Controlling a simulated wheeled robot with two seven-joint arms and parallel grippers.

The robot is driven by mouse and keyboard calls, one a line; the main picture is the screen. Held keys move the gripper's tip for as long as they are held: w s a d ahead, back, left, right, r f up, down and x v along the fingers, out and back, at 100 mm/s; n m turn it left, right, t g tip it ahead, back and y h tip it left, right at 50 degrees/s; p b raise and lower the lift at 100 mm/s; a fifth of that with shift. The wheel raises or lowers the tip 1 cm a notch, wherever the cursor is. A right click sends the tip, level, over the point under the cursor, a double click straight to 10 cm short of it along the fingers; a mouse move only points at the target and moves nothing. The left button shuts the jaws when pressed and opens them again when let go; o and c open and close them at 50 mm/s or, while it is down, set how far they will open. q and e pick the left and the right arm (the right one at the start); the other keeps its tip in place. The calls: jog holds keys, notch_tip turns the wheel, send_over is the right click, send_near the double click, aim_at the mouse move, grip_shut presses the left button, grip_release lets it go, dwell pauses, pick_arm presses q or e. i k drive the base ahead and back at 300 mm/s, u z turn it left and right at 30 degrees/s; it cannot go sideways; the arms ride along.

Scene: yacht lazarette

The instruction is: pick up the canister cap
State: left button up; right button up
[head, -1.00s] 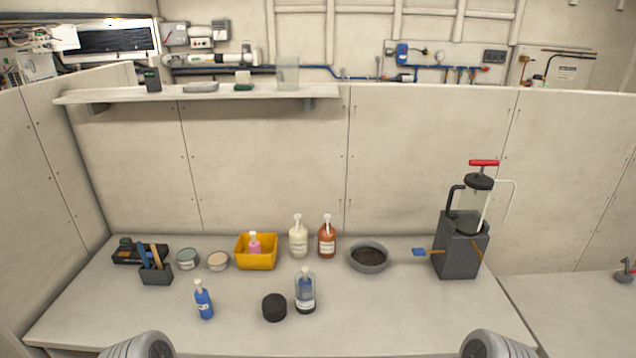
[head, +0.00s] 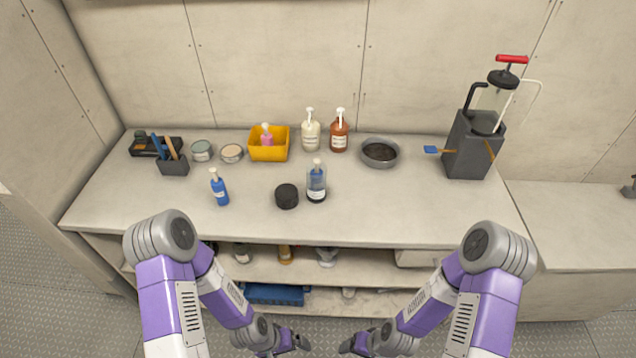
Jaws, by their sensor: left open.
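The canister cap appears to be the black round piece (head: 287,195) lying on the worktop near its front middle. It stands just left of a clear bottle with blue liquid (head: 316,184), with a small gap. My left gripper (head: 302,341) hangs low in front of the bench, below the worktop edge and well away from the cap. It is open and empty. My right gripper (head: 347,344) hangs low beside it, facing it; its fingers are too small to read.
A blue bottle (head: 219,188) stands left of the cap. Behind are a yellow bin (head: 269,151), two pump bottles, a grey bowl (head: 380,152) and, at right, a dark pump canister (head: 473,148). Open shelves with items sit under the worktop (head: 420,210). The front right worktop is clear.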

aim_at(286, 193)
jog(key=u, duration=1.85)
jog(key=i, duration=0.85)
jog(key=z, duration=1.75)
